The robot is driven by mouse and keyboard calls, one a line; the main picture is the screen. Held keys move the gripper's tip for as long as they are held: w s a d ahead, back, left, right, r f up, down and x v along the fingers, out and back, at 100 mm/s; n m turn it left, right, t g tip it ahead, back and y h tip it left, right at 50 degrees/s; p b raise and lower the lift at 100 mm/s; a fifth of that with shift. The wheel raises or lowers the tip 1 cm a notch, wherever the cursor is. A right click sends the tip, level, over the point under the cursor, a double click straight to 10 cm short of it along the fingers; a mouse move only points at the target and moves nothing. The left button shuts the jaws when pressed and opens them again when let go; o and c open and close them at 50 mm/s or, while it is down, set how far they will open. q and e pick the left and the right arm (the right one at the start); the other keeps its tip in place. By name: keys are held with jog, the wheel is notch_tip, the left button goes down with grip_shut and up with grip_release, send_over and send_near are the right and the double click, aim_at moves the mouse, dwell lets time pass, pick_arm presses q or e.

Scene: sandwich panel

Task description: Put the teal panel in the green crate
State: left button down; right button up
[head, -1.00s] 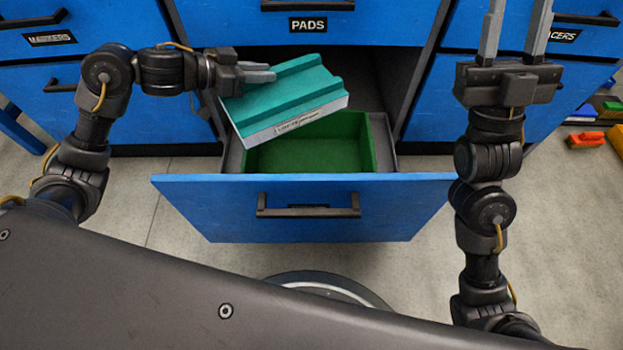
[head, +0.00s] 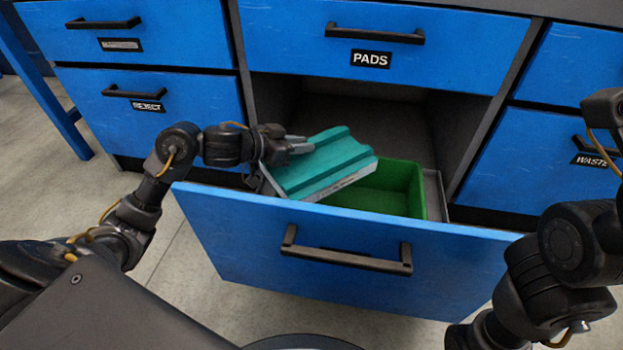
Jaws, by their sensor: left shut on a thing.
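The teal panel (head: 325,162) is a ridged teal slab with a pale side, tilted over the left part of the open drawer. My left gripper (head: 300,146) is shut on its left end. The green crate (head: 403,182) sits inside the pulled-out drawer. The panel covers the crate's left part, and the drawer front hides its lower part. I cannot tell whether the panel touches the crate. My right arm shows at the right edge, but its gripper is out of view.
The blue drawer front (head: 340,285) stands between my body and the crate. Above is a closed drawer labelled PADS (head: 370,59). Closed blue drawers flank the opening, one labelled REJECT (head: 149,106) at left. The crate's right part is uncovered.

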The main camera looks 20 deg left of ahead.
aim_at(300, 160)
pick_arm(q)
jog(key=shift+f+b, duration=1.85)
jog(key=shift+f, duration=0.6)
jog(key=shift+r, duration=0.15)
jog(key=c, duration=1.2)
grip_release()
jog(key=shift+c, duration=0.2)
